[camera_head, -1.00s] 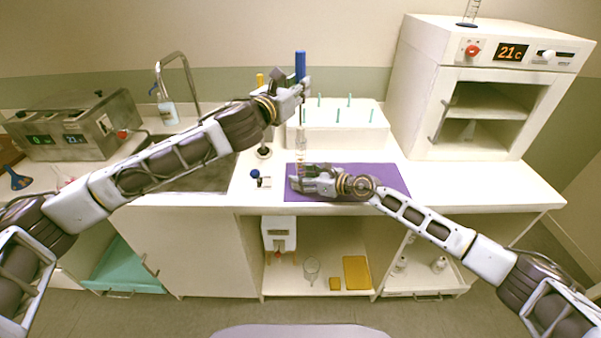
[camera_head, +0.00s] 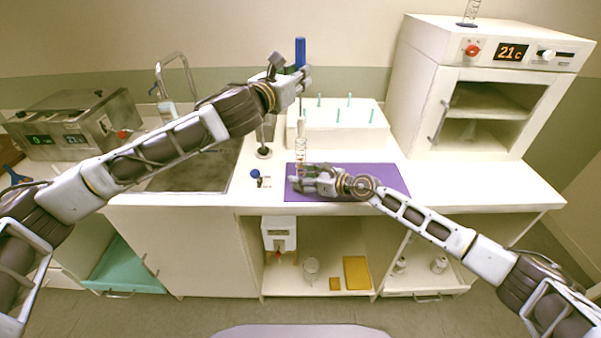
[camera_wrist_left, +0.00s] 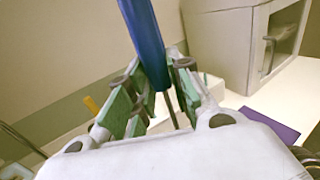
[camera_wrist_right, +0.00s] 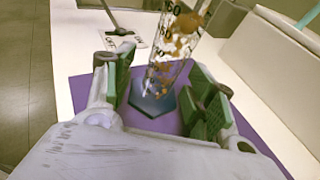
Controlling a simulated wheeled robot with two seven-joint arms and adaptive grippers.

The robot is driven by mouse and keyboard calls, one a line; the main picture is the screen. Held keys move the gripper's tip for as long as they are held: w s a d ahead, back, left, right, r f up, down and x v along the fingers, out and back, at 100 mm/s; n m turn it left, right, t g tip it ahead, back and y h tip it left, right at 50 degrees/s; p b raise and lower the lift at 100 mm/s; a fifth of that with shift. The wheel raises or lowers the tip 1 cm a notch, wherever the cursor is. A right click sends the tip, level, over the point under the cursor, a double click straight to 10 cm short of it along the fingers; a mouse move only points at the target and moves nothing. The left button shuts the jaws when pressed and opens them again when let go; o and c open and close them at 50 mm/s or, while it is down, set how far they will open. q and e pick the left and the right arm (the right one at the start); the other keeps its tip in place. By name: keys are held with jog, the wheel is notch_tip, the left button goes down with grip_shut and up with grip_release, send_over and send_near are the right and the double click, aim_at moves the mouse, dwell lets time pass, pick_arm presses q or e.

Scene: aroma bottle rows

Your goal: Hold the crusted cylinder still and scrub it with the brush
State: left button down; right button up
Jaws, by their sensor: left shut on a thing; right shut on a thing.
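The crusted cylinder (camera_head: 300,153) is a clear graduated tube standing on the purple mat. In the right wrist view the cylinder (camera_wrist_right: 174,52) shows orange-brown crust and a blue hexagonal foot; its top is cut off. My right gripper (camera_head: 298,180) is shut on it low down, a finger on each side. The brush (camera_head: 301,52) has a blue handle pointing up. My left gripper (camera_head: 302,80) is shut on the brush, above the cylinder. In the left wrist view the brush's handle (camera_wrist_left: 146,40) and thin rod pass between the fingers.
A white peg rack (camera_head: 345,135) stands right behind the cylinder. A white oven (camera_head: 490,90) stands at right; a sink (camera_head: 195,165) lies at left. A small blue-knobbed item (camera_head: 256,175) sits left of the mat.

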aim_at(298, 63)
pick_arm(q)
jog(key=shift+r, duration=1.6)
pick_arm(e)
jog(key=o, duration=0.9)
jog(key=shift+v, duration=6)
